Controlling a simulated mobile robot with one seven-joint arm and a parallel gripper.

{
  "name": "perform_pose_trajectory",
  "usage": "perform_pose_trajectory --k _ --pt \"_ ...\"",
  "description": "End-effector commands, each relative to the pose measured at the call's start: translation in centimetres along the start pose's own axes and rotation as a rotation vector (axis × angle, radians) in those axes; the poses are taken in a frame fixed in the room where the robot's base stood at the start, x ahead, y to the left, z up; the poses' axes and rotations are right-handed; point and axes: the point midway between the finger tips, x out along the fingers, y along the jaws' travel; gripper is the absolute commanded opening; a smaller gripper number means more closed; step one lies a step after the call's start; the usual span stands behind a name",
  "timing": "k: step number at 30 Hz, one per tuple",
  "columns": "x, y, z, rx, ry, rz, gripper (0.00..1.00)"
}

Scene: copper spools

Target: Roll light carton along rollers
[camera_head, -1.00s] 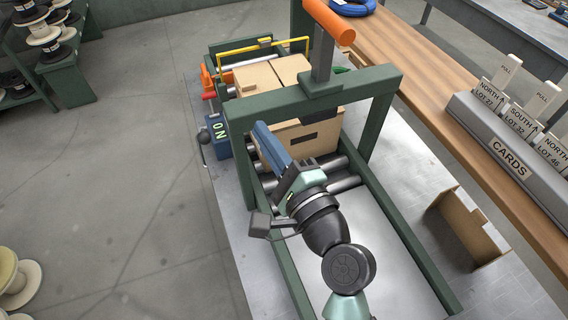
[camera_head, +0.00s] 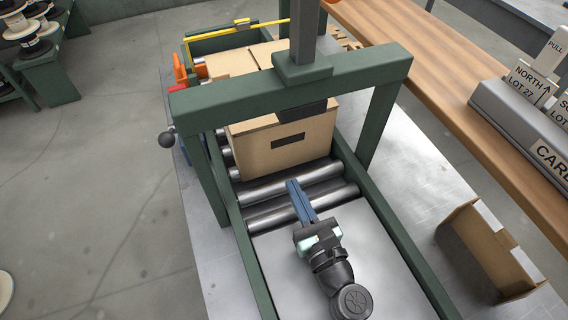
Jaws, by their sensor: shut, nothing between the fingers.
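A light brown carton (camera_head: 285,148) with a dark handhold slot in its front face sits on the metal rollers (camera_head: 290,195), under and behind a green frame that spans the roller bed. The frame's crossbar hides part of its top. My gripper (camera_head: 291,184) is shut and empty, with its blue fingers over the near rollers. The fingertips are just in front of the carton's lower front face and look apart from it.
The green frame (camera_head: 384,128) stands over the rollers with a grey upright post. A yellow bar (camera_head: 222,32) crosses behind the carton. An open cardboard box (camera_head: 487,252) is at the right. A card rack (camera_head: 530,125) stands on the wooden bench.

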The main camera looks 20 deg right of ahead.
Motion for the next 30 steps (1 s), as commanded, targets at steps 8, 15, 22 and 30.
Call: perform_pose_trajectory --k 8,15,22,30 --pt "5.0 0.0 0.1 0.0 -0.001 0.002 0.0" --pt "6.5 0.1 0.0 -0.001 0.0 0.001 0.0" --pt "6.6 0.1 0.0 -0.001 0.0 0.001 0.0" --pt "8.3 0.1 -0.1 -0.003 -0.003 0.004 0.0"
